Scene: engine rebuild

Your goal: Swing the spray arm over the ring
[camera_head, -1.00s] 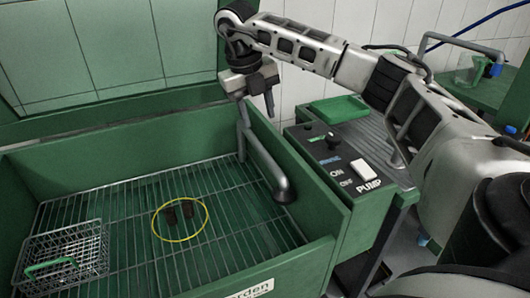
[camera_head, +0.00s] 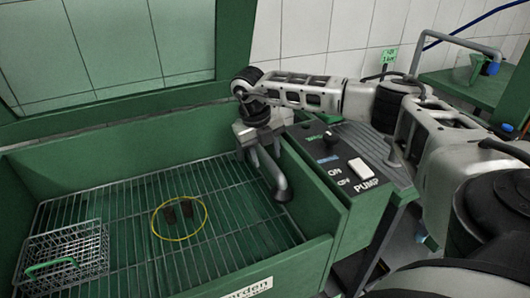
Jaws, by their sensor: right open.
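The spray arm (camera_head: 272,176) is a grey bent pipe with a thick nozzle end, at the right side inside the green wash basin. Its nozzle points down and stands to the right of the ring, apart from it. The yellow ring (camera_head: 154,229) lies on the wire rack, around two small dark parts (camera_head: 178,212). My right gripper (camera_head: 262,160) is open, pointing down at the upper part of the spray arm. Its fingers partly hide the pipe, and I cannot tell whether they touch it. My left gripper is out of view.
A wire basket (camera_head: 75,256) with a green handle stands on the rack (camera_head: 125,230) at the left. The pump control panel (camera_head: 345,172) with a knob and white switch adjoins the basin's right wall (camera_head: 310,185). The rack's middle is otherwise clear.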

